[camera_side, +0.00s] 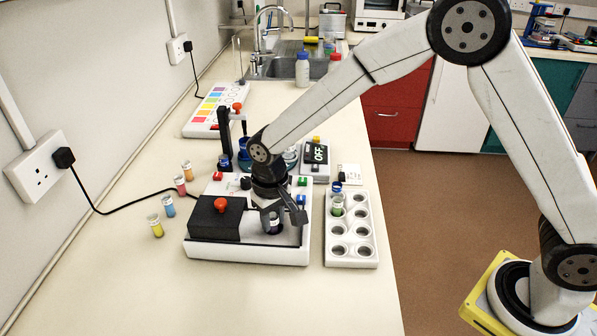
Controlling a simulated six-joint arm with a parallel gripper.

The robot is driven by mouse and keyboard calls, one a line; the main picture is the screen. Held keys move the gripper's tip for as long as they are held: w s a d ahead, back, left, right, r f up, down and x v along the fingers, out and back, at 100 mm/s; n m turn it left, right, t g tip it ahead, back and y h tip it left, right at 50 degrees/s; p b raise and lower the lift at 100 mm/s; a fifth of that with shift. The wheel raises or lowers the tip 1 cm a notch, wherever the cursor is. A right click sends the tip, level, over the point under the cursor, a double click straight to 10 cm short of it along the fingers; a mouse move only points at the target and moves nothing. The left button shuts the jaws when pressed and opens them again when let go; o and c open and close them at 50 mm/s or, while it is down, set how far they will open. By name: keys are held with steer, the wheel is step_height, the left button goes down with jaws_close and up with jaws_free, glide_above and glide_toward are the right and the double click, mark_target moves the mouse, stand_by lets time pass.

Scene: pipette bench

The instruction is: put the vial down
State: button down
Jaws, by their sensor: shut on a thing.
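My gripper (279,212) points down over the right part of a white device (250,251) with a black lid and a red knob. The fingers hide part of the vial.
A white rack (351,255) with round holes stands to the right, holding a green vial with a blue cap (338,202). Several coloured vials (168,206) stand left of the device. A black stand (225,135) and an OFF display (316,154) are behind. The front bench is clear.

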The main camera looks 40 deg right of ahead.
steer(key=shift+f, duration=0.2)
steer(key=shift+c, duration=2)
jaws_free()
steer(key=shift+r, duration=0.15)
step_height(320, 180, up, 12)
steer(key=shift+r, duration=0.2)
steer(key=s+d+f+t, duration=0.1)
steer(key=s+d+f, duration=0.3)
steer(key=s+d, duration=0.4)
steer(key=s+d+f+t, duration=0.1)
steer(key=s+d+f, duration=0.3)
steer(key=s+d, duration=0.3)
steer(key=shift+s+d+t, duration=0.3)
steer(key=shift+s+d, duration=0.05)
steer(key=shift+d, duration=0.45)
